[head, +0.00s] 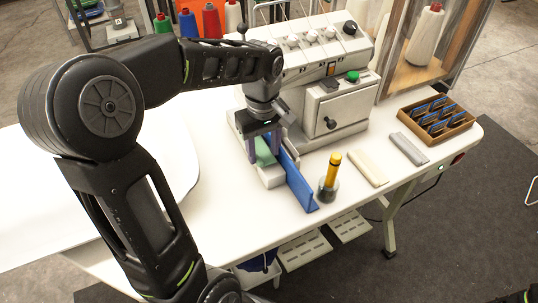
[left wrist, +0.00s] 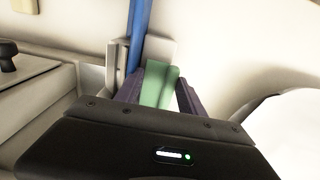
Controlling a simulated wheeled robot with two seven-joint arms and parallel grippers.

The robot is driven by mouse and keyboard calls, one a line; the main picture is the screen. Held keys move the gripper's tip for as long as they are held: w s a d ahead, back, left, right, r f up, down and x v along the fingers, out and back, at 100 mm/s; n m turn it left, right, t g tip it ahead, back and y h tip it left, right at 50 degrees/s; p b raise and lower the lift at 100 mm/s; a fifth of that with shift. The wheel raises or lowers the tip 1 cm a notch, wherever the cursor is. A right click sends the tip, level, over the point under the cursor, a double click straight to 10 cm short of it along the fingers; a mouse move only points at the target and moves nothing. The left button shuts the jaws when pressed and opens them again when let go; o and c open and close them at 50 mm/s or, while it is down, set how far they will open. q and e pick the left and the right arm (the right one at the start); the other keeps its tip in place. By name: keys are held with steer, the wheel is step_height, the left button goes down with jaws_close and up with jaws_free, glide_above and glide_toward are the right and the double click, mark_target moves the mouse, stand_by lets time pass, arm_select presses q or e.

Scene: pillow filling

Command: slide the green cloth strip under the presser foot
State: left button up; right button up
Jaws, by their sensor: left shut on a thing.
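The green cloth strip (head: 264,152) shows at my left gripper (head: 264,146), low over the machine's bed at its left end. In the left wrist view the strip (left wrist: 157,84) lies between the two purple fingers of my left gripper (left wrist: 158,95), which is shut on it. The sewing machine (head: 345,104) stands at the back of the table. The presser foot is hidden behind my arm and gripper, so I cannot tell whether the strip is under it. A blue guide bar (head: 298,184) runs just right of the gripper. My right gripper is not in view.
A yellow-handled tool in a grey holder (head: 329,188), a cream block (head: 359,168), a grey block (head: 409,148) and a brown tray (head: 436,143) are on the right of the table. Thread spools (head: 211,20) stand behind. The white tabletop (head: 240,220) is clear in front.

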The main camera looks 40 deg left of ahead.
arm_select(q)
steer(key=shift+w+a, duration=0.15)
steer(key=shift+a, duration=0.25)
steer(key=shift+f+b, duration=0.35)
steer(key=shift+f, duration=0.2)
steer(key=o, duration=1.4)
